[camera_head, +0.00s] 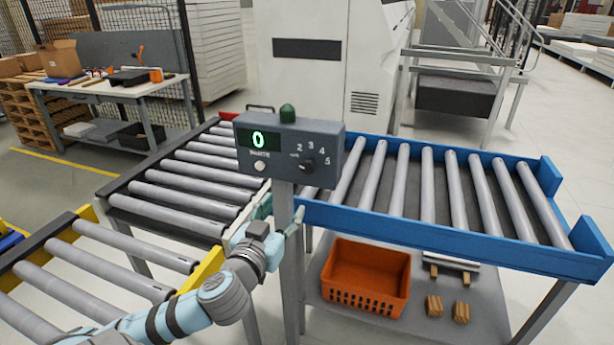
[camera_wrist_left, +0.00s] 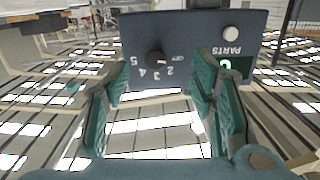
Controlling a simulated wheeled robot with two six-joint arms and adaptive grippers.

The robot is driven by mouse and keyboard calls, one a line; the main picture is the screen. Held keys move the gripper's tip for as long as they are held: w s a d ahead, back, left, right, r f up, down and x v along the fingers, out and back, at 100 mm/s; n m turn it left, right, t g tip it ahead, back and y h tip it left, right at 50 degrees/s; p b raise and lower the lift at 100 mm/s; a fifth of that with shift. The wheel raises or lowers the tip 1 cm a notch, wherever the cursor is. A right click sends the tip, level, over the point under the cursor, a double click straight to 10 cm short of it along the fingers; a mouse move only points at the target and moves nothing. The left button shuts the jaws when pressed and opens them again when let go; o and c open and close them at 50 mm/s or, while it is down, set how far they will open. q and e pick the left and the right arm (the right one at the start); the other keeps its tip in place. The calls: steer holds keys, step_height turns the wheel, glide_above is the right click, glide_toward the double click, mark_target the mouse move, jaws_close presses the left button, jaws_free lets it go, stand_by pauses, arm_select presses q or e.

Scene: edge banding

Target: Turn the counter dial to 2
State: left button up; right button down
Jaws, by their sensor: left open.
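The grey counter box (camera_head: 330,140) stands on a post, with a green display (camera_head: 258,139) reading 0. Its black dial (camera_head: 307,166) has the numbers 2 to 5 around it and a small label at its left. In the left wrist view the box appears upside down, and the dial (camera_wrist_left: 155,60) has a light mark that seems to point at the small label beside 2. My left gripper (camera_head: 281,212) is open and empty, below the box near the post. In the left wrist view its green fingers (camera_wrist_left: 163,66) appear on either side of the dial, apart from it. My right gripper is not in view.
A white button (camera_head: 260,167) sits under the display, and a green dome (camera_head: 287,113) tops the box. Roller conveyors (camera_head: 430,190) run behind on both sides. An orange crate (camera_head: 366,278) and wooden blocks (camera_head: 461,313) lie on the lower shelf. A workbench (camera_head: 110,90) stands back left.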

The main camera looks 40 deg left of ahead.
mark_target(306, 169)
arm_select(q)
steer(key=shift+t, duration=0.4)
steer(key=r+x, duration=0.1)
steer(key=x, duration=0.3)
steer(key=r+x, duration=0.1)
steer(key=x, duration=0.3)
steer(key=b+x, duration=0.1)
steer(key=x, duration=0.3)
steer(key=shift+w+d+r, duration=0.3)
steer(key=shift+w+r, duration=0.1)
steer(key=shift+w, duration=0.05)
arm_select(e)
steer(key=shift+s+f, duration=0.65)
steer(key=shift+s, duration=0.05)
arm_select(q)
steer(key=c, duration=1.1)
